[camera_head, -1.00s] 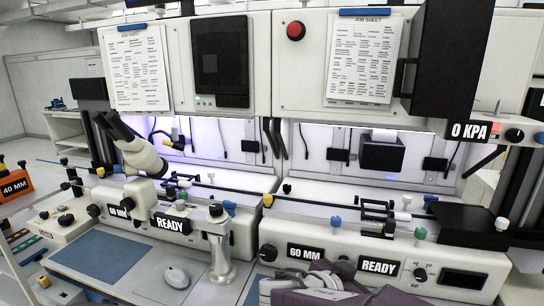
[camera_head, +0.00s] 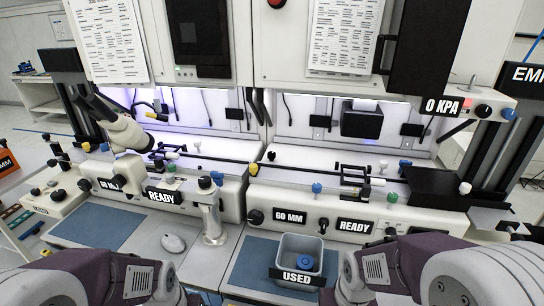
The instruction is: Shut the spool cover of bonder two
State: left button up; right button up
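Two bonders stand side by side, and I see no number on either. The right bonder (camera_head: 335,220) carries 60 MM and READY labels. A large black panel (camera_head: 428,50) with a bar handle juts from the right of its upper cabinet; it looks like a cover standing open, though I cannot tell if it is the spool cover. A black box (camera_head: 361,121) sits on its lit back wall. The left bonder (camera_head: 150,195) also has a READY label. My two purple and white arms reach in at the bottom edge, away from the panel; neither gripper's fingers show.
A grey bin (camera_head: 301,245) marked USED, with a blue round thing inside, stands on the front bench between my arms. An eyepiece tube (camera_head: 128,130) leans over the left bonder. A 0 KPA unit (camera_head: 462,107) juts out at right.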

aim_at(424, 39)
jog(key=j+z, duration=0.1)
jog(key=z, duration=0.25)
jog(key=k+j+z, duration=0.1)
jog(key=z, duration=0.25)
jog(key=j+z, duration=0.1)
jog(key=z, duration=0.25)
jog(key=k+l, duration=0.05)
